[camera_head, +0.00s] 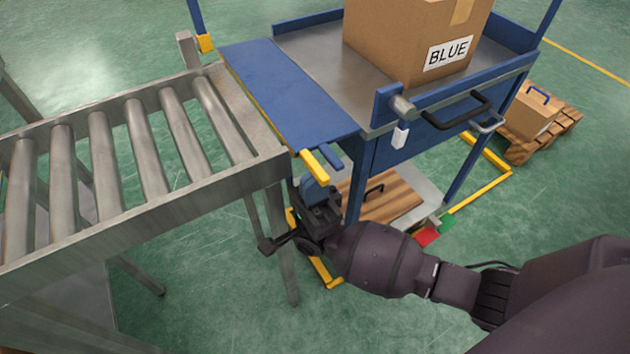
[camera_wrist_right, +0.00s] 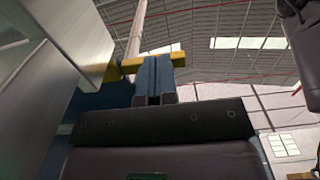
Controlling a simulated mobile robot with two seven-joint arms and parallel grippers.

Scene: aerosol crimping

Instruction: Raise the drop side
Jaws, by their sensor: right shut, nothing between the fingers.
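The drop side (camera_head: 290,92) is a flat blue panel with a yellow edge. It lies lowered on the left of the blue cart, bridging toward the roller conveyor. A yellow bar (camera_head: 315,165) sticks out at its near corner. My right gripper (camera_head: 317,187) is below that bar, its blue fingers shut together and empty. In the right wrist view the fingers (camera_wrist_right: 154,75) point up close to the yellow bar (camera_wrist_right: 128,66); I cannot tell whether they touch it. My left gripper is not in view.
The roller conveyor (camera_head: 130,160) stands at the left, close to the panel. A carton marked BLUE (camera_head: 410,40) sits on the cart's grey deck (camera_head: 315,52). A black handle (camera_head: 460,110) is on the cart's near side. A smaller box (camera_head: 532,112) rests on a pallet at the right.

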